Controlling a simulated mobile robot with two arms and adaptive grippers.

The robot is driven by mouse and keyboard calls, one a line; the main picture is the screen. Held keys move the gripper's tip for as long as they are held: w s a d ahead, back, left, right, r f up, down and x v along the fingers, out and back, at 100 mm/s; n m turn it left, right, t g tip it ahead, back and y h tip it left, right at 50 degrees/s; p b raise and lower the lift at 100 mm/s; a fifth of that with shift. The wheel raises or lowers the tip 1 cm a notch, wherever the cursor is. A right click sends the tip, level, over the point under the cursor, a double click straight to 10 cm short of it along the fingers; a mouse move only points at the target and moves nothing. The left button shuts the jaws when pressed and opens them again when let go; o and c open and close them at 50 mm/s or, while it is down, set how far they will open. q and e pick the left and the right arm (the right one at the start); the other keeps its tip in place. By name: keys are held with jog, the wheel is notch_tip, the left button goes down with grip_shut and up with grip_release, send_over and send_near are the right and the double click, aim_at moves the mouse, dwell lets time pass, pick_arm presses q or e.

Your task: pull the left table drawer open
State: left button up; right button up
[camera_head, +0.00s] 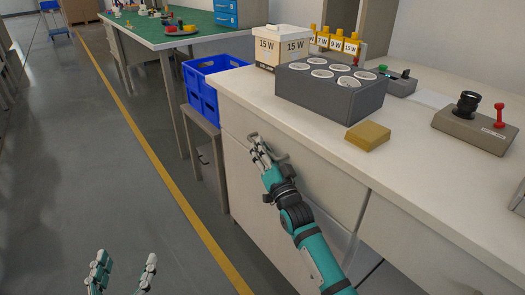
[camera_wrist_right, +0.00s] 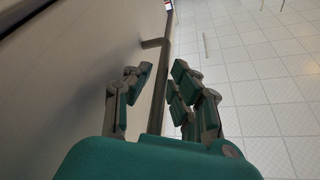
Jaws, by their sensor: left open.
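The left table drawer (camera_head: 318,186) is a pale front under the white worktop and looks flush with the table. Its grey bar handle (camera_head: 280,158) is partly hidden by my right gripper (camera_head: 260,153), which is at the handle. In the right wrist view the handle bar (camera_wrist_right: 157,85) runs between the fingers of my right gripper (camera_wrist_right: 158,90). A gap shows on each side of the bar, so the fingers are around it but not closed on it. My left gripper (camera_head: 122,274) is open and empty, low over the floor, well away from the table.
On the worktop (camera_head: 410,150) stand a grey block with round sockets (camera_head: 330,88), a 15 W box (camera_head: 282,47), a yellow block (camera_head: 367,135) and a device with a red lever (camera_head: 476,124). Blue crates (camera_head: 203,100) stand left of the table. The floor (camera_head: 90,190) in front is clear.

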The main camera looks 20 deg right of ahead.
pick_arm(q)
jog(key=shift+r, duration=0.1)
pick_arm(e)
jog(key=shift+w, duration=0.1)
grip_shut()
jog(key=shift+a, duration=0.1)
